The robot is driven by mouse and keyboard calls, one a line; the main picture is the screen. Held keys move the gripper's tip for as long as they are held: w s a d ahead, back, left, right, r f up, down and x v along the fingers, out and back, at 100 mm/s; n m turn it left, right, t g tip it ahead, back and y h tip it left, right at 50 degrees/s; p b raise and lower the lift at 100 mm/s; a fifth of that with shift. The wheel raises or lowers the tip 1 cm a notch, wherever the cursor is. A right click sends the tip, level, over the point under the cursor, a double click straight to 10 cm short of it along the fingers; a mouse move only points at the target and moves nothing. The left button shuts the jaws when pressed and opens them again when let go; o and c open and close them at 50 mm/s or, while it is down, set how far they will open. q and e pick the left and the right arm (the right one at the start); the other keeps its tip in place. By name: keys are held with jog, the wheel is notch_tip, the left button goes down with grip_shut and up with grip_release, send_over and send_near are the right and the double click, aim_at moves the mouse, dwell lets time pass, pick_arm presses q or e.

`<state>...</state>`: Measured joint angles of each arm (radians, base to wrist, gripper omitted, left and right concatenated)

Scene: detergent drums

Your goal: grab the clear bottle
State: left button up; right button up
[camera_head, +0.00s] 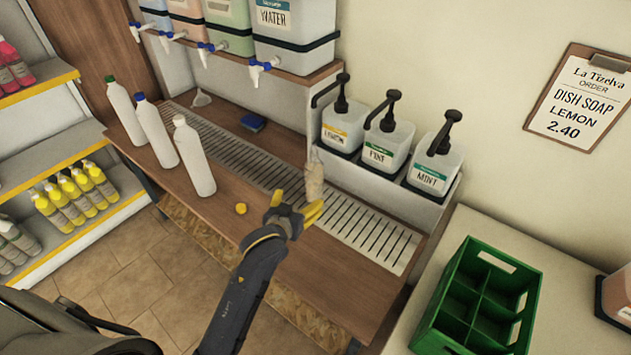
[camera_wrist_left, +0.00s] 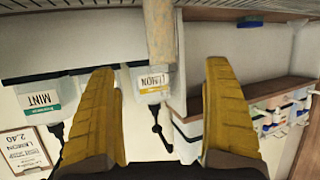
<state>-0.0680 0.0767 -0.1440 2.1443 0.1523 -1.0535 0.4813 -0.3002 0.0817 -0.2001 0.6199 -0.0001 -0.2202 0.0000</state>
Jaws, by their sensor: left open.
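The clear bottle (camera_head: 314,178) is a small, see-through beige-tinted bottle standing on the counter by the slotted drain strip, in front of the dispensers. My left gripper (camera_head: 295,210) is just in front of it in the head view, its yellow fingers spread and empty. The fingers hide part of the bottle's lower end. In the left wrist view the picture is upside down. There the bottle (camera_wrist_left: 160,32) shows at the top middle, between the lines of the two fingers (camera_wrist_left: 163,75). I cannot tell whether it is between the fingertips. My right gripper is not in view.
Three white bottles (camera_head: 153,130) stand on the counter to the left. A yellow cap (camera_head: 241,208) lies near the gripper. Pump dispensers (camera_head: 389,143) stand behind the bottle. A green crate (camera_head: 434,338) is at the right. A blue sponge (camera_head: 253,122) lies farther back.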

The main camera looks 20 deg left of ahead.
aim_at(312, 184)
pick_arm(q)
jog(key=x, duration=1.1)
jog(key=shift+w+f, duration=0.15)
jog(key=shift+w, duration=0.1)
jog(key=shift+f+x, duration=0.2)
jog(key=shift+x, duration=2.55)
jog(key=shift+s+a, duration=0.1)
jog(key=shift+r, duration=0.1)
jog(key=c, duration=1.7)
